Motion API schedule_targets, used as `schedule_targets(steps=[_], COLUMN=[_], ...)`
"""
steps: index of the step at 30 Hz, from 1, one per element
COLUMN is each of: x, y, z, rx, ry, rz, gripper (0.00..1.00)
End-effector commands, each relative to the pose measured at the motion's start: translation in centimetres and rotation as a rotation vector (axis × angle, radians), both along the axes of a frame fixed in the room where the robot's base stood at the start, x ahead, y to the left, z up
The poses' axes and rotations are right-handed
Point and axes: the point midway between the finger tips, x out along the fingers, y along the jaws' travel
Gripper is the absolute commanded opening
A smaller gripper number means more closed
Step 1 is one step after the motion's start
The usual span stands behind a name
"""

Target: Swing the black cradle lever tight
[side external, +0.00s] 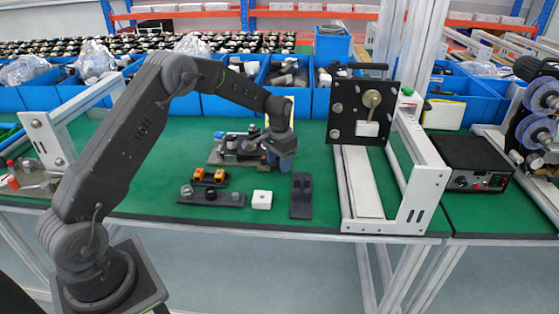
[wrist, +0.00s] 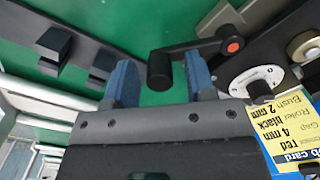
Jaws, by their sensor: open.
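The black lever (wrist: 195,50) shows in the wrist view as a dark arm with a red-orange disc at its right end and an upright grip (wrist: 160,70) at its left end. My gripper (wrist: 160,84) is open, with blue fingers on either side of the grip. A gap shows on both sides, wider at the right finger. In the side view my gripper (side external: 282,158) is low at the right end of the cradle assembly (side external: 238,147), whose near right part it hides. The lever cannot be made out clearly there.
In the wrist view, a yellow job card (wrist: 283,125) and a pale round flange (wrist: 250,82) lie right of the fingers. In the side view, a dark slotted block (side external: 301,195), a white block (side external: 262,200) and an upright black plate (side external: 345,115) stand nearby. Green table shows between them.

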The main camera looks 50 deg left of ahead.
Motion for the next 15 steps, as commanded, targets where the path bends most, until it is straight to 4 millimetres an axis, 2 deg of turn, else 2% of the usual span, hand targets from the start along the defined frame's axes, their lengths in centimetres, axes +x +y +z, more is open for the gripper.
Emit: schedule_targets(steps=[2,15], x=[0.00,0.00], y=[0.00,0.01], z=[0.01,0.06], rx=[0.000,0.000], ry=[0.000,0.000], rz=[0.000,0.000], gripper=[0.49,0.07])
